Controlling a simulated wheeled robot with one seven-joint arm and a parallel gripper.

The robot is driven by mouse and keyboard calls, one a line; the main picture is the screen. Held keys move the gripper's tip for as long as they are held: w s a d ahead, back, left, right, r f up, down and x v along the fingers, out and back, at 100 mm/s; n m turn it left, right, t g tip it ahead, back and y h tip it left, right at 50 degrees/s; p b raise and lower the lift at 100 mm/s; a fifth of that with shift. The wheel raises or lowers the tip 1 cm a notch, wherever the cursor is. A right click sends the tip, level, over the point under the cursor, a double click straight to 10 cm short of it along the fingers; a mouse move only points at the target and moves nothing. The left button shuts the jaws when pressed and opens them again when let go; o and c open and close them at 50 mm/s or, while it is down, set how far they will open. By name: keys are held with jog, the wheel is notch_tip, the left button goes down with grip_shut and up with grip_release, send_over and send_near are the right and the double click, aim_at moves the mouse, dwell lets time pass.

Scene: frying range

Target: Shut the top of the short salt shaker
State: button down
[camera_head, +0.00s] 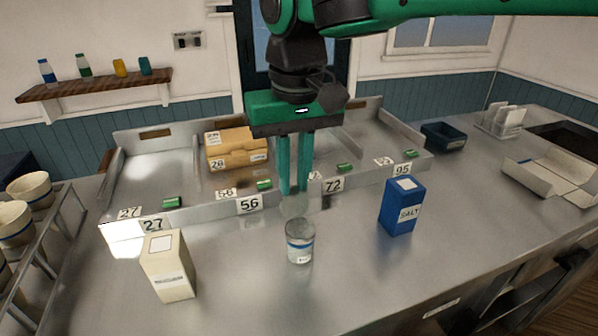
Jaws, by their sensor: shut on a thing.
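The short salt shaker (300,252) stands upright on the steel counter at the front middle. It is a small clear jar with a blue band and a small white label, and its top looks uncapped. My gripper (293,192) points straight down a little behind and above the shaker, apart from it. Its green fingers are shut on a pale grey round piece (294,207), which looks like the shaker's top. The piece is faint against the counter, so its exact shape is hard to tell.
A blue salt box (402,207) stands right of the shaker and a cream carton (168,266) stands left. Behind runs a low metal divider (284,200) with number cards and green clips. A cardboard box (236,148) sits beyond it. The counter around the shaker is clear.

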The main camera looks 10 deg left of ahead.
aim_at(306, 237)
jog(key=shift+s+d+t+y, duration=0.35)
jog(key=shift+s+t+y, duration=0.05)
jog(key=shift+s+t, duration=0.2)
jog(key=shift+s+d+t+y, duration=0.35)
jog(key=shift+s+t+y, duration=0.1)
jog(key=shift+t, duration=0.15)
jog(key=shift+s+d+f+t+y, duration=0.25)
jog(key=shift+s+t+y, duration=0.1)
jog(key=shift+t, duration=0.15)
jog(key=shift+s+d+f+t+y, duration=0.1)
jog(key=shift+s+d+t+y, duration=0.15)
jog(key=shift+t, duration=0.25)
jog(key=shift+s+d+f, duration=0.35)
jog(key=shift+s+f, duration=0.25)
jog(key=shift+s+d+f, duration=0.3)
jog(key=shift+s+f, duration=0.25)
jog(key=shift+f, duration=0.05)
jog(key=shift+s+d+f, duration=0.35)
jog(key=shift+s+f, duration=0.25)
jog(key=shift+s+d+f, duration=0.15)
jog(key=shift+s+f, duration=0.1)
jog(key=shift+f, duration=0.45)
jog(key=shift+s+d+f, duration=0.15)
jog(key=shift+s+f, duration=0.1)
jog(key=shift+f, duration=0.45)
jog(key=shift+s+f, duration=0.1)
jog(key=shift+f, duration=0.85)
jog(key=shift+f, duration=0.1)
